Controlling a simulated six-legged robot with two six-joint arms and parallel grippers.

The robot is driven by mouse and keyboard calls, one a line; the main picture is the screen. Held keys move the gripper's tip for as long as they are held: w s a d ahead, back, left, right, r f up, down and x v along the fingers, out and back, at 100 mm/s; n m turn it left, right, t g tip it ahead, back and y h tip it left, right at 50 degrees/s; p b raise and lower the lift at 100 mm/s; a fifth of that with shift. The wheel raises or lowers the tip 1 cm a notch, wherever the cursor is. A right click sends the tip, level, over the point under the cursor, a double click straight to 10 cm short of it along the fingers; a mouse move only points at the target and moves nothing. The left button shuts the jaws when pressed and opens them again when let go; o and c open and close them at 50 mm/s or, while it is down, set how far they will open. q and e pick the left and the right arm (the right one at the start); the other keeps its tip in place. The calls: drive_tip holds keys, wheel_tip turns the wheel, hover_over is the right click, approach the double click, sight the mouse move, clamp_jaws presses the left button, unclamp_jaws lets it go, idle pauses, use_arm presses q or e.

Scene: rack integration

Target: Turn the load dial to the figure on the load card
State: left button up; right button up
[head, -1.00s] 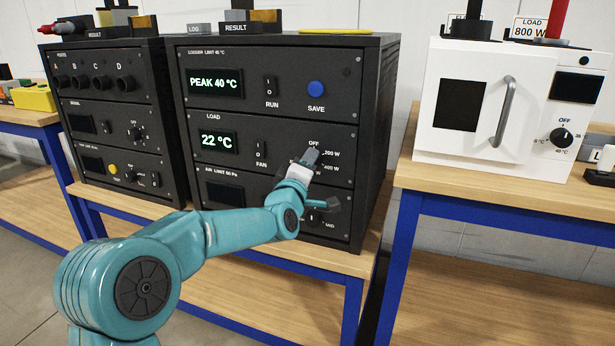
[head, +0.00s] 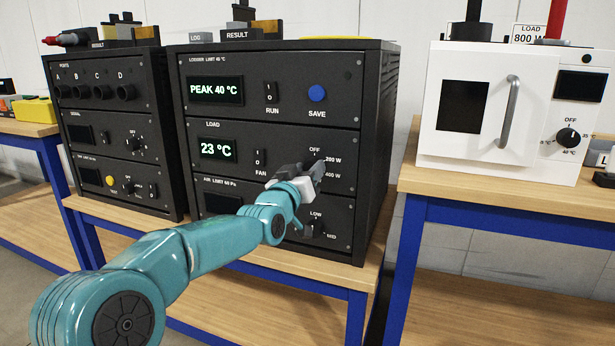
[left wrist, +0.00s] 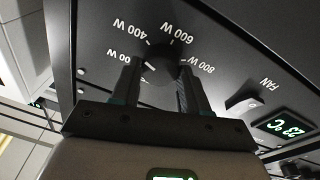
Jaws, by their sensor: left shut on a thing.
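The load dial (left wrist: 160,65) is a dark round knob on the LOAD panel (head: 340,140) of the black rack. My left gripper (left wrist: 158,88) is shut on it, one finger on each side, in the left wrist view. In that view 400 W, 600 W and 800 W are printed around the dial, and a 200 W label is partly covered. I cannot tell which figure the dial points at. In the head view my left gripper (head: 312,172) hides most of the dial. The load card (head: 528,30) reads LOAD 800 W. My right gripper is not in view.
The LOAD display (head: 217,150) reads 23 °C, with a FAN switch (head: 259,158) beside it. A dial marked LOW and MID (head: 316,228) sits just below my gripper. A white oven (head: 500,110) stands on the right bench.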

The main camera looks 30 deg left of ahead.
use_arm(q)
drive_tip(key=m+g, duration=0.1)
drive_tip(key=m, duration=1.2)
drive_tip(key=m+g+b, duration=0.1)
drive_tip(key=m, duration=1.2)
drive_tip(key=shift+d+r+h, duration=0.15)
drive_tip(key=shift+d+h, duration=0.05)
drive_tip(key=shift+h, duration=0.2)
drive_tip(key=shift+m, duration=0.4)
drive_tip(key=o, duration=1.1)
drive_tip(key=shift+c, duration=0.2)
